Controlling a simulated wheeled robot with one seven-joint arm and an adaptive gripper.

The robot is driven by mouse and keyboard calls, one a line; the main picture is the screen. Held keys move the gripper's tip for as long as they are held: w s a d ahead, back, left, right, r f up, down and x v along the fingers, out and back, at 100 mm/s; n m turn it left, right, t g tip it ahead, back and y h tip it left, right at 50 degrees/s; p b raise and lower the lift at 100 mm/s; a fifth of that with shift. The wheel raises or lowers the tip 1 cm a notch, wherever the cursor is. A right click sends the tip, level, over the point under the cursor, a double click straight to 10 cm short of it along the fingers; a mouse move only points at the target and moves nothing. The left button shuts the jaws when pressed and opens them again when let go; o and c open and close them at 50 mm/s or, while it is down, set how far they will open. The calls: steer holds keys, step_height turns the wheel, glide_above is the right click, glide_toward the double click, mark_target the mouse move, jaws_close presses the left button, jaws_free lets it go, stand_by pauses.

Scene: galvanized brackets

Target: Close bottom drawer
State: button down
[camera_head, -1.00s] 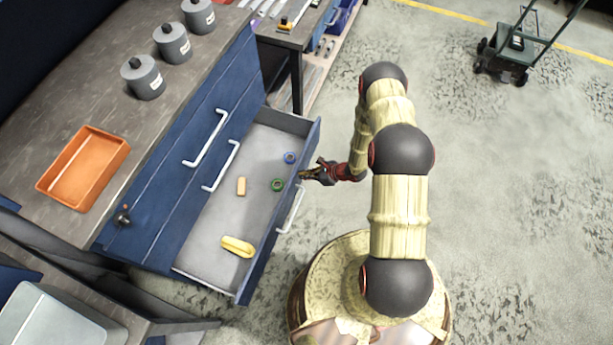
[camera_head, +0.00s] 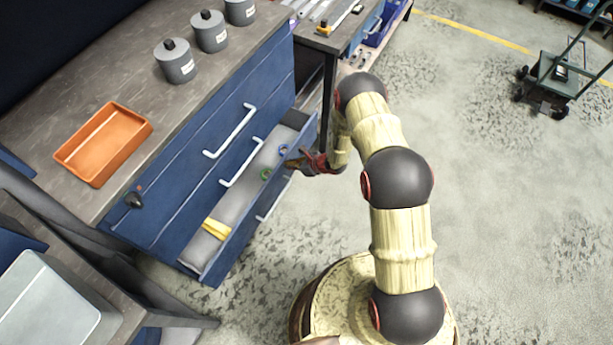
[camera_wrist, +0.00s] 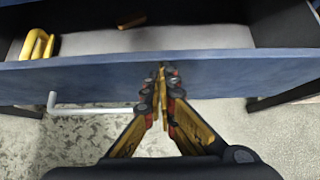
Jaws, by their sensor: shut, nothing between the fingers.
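The blue bottom drawer (camera_head: 237,225) is partly open, with a narrow strip of its grey inside showing in the head view. In the head view my gripper (camera_head: 292,162) is at the drawer front, near the far end.
Two closed drawers with white handles (camera_head: 231,132) are above. The worktop (camera_head: 140,104) holds an orange tray (camera_head: 103,143) and several grey canisters (camera_head: 175,62). A dark table leg (camera_head: 328,90) stands beyond the far end. The floor at right is clear up to a cart (camera_head: 558,75).

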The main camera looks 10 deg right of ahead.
steer(key=w+a+b, duration=0.4)
steer(key=w+a, duration=0.4)
steer(key=a, duration=0.1)
steer(key=shift+a, duration=0.2)
steer(key=shift+w+r, duration=0.1)
